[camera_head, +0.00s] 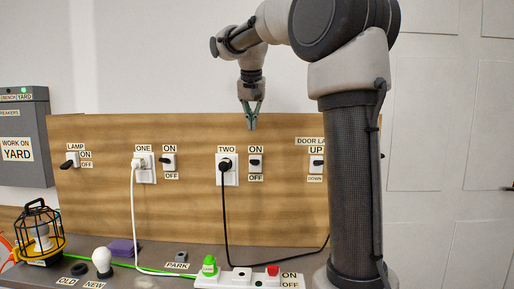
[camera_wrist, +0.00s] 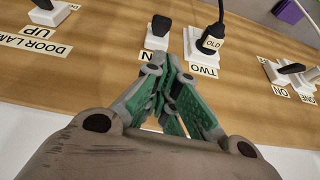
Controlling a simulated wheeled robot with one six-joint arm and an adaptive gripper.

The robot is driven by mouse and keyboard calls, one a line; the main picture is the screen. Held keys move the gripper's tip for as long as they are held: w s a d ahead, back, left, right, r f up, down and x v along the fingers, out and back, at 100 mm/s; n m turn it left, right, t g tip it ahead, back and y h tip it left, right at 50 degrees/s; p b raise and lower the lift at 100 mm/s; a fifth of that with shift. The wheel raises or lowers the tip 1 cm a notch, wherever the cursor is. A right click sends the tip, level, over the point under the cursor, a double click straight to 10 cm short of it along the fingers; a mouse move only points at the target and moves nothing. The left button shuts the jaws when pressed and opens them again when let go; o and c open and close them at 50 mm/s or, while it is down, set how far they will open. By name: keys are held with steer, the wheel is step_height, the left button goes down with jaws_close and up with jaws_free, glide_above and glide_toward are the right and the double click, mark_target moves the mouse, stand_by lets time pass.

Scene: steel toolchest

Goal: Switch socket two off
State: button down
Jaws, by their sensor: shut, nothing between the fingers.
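Socket two (camera_head: 227,177) is a white plate on the wooden board with a black plug (camera_head: 226,164) and black cable in it. Its switch (camera_head: 255,168) is a white plate with a black lever, just right of the socket, with ON above and OFF below. I cannot tell clearly which way the lever is tipped. The switch also shows in the wrist view (camera_wrist: 156,41), beyond my fingers, beside the plug (camera_wrist: 212,36), which bears an OLD tag. My gripper (camera_head: 251,128) is shut and empty, pointing down, above the ON label and apart from the switch.
Socket one (camera_head: 146,176) with a white plug and its switch (camera_head: 168,168) are to the left. The door lamp switch (camera_head: 316,170) is right, close to my arm in the picture. A power strip (camera_head: 240,280), a cage lamp (camera_head: 40,235) and a bulb (camera_head: 102,262) are on the bench.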

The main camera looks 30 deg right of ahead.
steer(key=shift+s+a+f+g, duration=0.1)
steer(key=shift+s+g, duration=0.2)
steer(key=shift+s, duration=0.3)
glide_toward(255, 163)
steer(key=w+d+f, duration=0.2)
steer(key=w+f, duration=0.1)
steer(key=w+d+f, duration=0.1)
steer(key=w, duration=0.1)
steer(key=shift+f, duration=0.35)
